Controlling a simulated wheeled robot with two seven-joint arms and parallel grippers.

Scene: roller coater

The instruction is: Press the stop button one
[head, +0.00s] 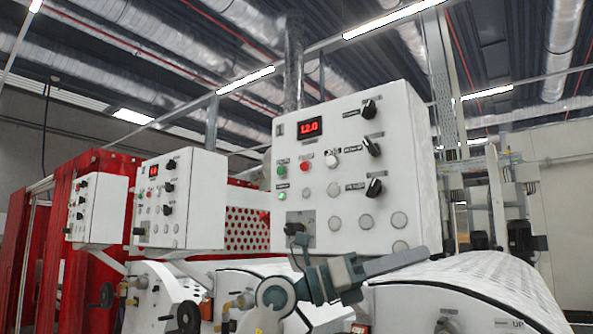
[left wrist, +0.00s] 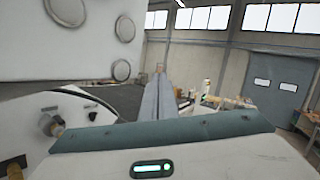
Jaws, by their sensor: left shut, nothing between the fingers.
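The nearest white control box (head: 370,160) has a red lit display (head: 310,127). Below the display are a small red button (head: 306,166), a green button (head: 281,170) and a white button (head: 331,160). A second green button (head: 282,197) sits lower. The labels are too small to read, so I cannot tell which is stop button one. My left gripper (head: 425,256) is shut and empty, pointing right in front of the box's lower edge, below and right of the red button. Its fingers also show in the left wrist view (left wrist: 160,74). My right gripper is out of view.
Two more white control boxes (head: 205,205) (head: 107,208) stand to the left by red framing. Black selector knobs (head: 374,188) stick out of the nearest box. A red knob (head: 264,216) is on its left side. White machine covers (head: 480,285) lie below.

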